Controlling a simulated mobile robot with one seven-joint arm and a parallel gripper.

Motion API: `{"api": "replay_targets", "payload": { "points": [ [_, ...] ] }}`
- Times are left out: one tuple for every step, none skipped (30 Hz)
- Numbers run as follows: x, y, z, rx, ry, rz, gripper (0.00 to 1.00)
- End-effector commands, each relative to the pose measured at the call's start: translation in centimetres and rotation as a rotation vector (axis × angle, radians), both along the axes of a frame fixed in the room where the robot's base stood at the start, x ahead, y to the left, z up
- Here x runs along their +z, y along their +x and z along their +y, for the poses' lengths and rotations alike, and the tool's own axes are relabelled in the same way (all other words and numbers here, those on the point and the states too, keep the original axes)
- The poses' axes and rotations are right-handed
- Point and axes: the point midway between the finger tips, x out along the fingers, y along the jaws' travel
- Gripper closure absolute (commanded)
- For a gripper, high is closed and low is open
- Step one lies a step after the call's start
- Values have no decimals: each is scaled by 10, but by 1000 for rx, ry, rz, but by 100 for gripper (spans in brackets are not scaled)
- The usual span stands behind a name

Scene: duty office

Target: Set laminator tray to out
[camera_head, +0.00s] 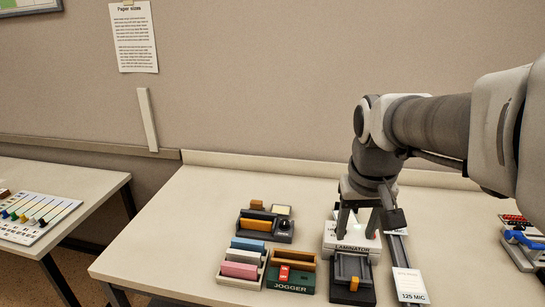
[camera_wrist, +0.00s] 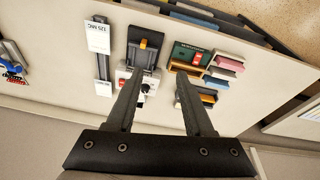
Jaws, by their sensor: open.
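The laminator (camera_head: 352,246) is a low white box with its name on the front edge, on the table right of centre. It also shows in the wrist view (camera_wrist: 122,74), partly behind a finger. Its dark tray (camera_head: 342,270) extends from the front, with a small orange tab (camera_head: 353,284) near the front end. In the wrist view the orange tab (camera_wrist: 143,43) lies beyond the fingertips. My gripper (camera_head: 359,228) is open, pointing down over the laminator body, behind the tray. In the wrist view nothing is between its fingertips (camera_wrist: 160,78). I cannot tell the tray's setting.
Left of the laminator stand the green jogger (camera_head: 290,286), a rack of coloured blocks (camera_head: 241,262) and a dark device with an orange block (camera_head: 262,226). A strip labelled 125 MIC (camera_head: 411,286) lies close on the right. The left part of the table is clear.

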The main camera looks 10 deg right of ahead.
Motion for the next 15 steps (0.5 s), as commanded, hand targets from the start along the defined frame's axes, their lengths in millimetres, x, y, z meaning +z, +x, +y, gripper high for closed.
{"api": "replay_targets", "payload": {
  "points": [
    [-11, 12, -9, -22, 7, 32, 48],
    [-15, 19, -13, -33, 11, 48, 48],
    [-21, 28, -20, -47, 17, 68, 48],
    [-26, 34, -24, -57, 23, 84, 48],
    [-31, 40, -30, -68, 28, 99, 48],
    [-37, 48, -36, -81, 35, 117, 48],
    [-43, 53, -41, -91, 41, 130, 48],
    [-48, 58, -45, -98, 48, 143, 48],
    [-54, 64, -51, -110, 55, 158, 48],
    [-58, 67, -54, -117, 61, 168, 48],
    [-62, 71, -58, -124, 66, 177, 48],
    [-67, 75, -63, -132, 72, 187, 48],
    [-70, 77, -65, -137, 76, 194, 48],
    [-73, 79, -67, -141, 79, 199, 48],
    [-75, 81, -70, -146, 83, 206, 48]
  ]
}}
